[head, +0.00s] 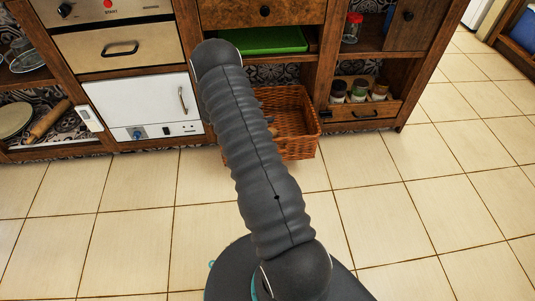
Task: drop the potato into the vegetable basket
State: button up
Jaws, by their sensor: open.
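The brown wicker basket (299,147) stands at the foot of the shelving, partly on the floor in front of it. My dark arm crosses in front of its left part and hides it. A small brown shape shows at the basket's inner left edge beside my arm, too small to tell what it is. I cannot make out the potato. My gripper is not in view; the arm runs up past the basket to a rounded joint in front of the shelving, and what lies beyond is hidden.
Wooden shelving (396,85) spans the back. A green tray (262,39) lies on a shelf above the basket, and spice jars (358,90) stand to its right. A white cabinet (145,108) and a rolling pin (48,119) are on the left. The tiled floor (430,190) is clear.

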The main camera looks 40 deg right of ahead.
jog(key=v, duration=1.1)
jog(key=shift+a, duration=0.35)
jog(key=shift+w+r, duration=0.15)
jog(key=s+a+r+m+t+y+p, duration=0.1)
jog(key=s+a+r+m+y, duration=0.35)
jog(key=r, duration=0.65)
jog(key=s+a+r+m+y+p, duration=0.1)
jog(key=s+a+r+m, duration=0.35)
jog(key=s+r, duration=0.55)
jog(key=s+a+r+m+t+y+p, duration=0.1)
jog(key=s+a+r+m+t+y, duration=0.2)
jog(key=s+a+r, duration=0.3)
jog(key=s+a+r+m+t+y+p, duration=0.1)
jog(key=s+a+r+m+t+y, duration=0.2)
jog(key=s+a+r, duration=0.4)
jog(key=s+a+m+y, duration=0.1)
jog(key=s+a, duration=0.1)
jog(key=s, duration=0.3)
jog(key=shift+r+t+y+p, duration=0.25)
jog(key=shift+t+y+p, duration=0.05)
jog(key=shift+y+p, duration=0.1)
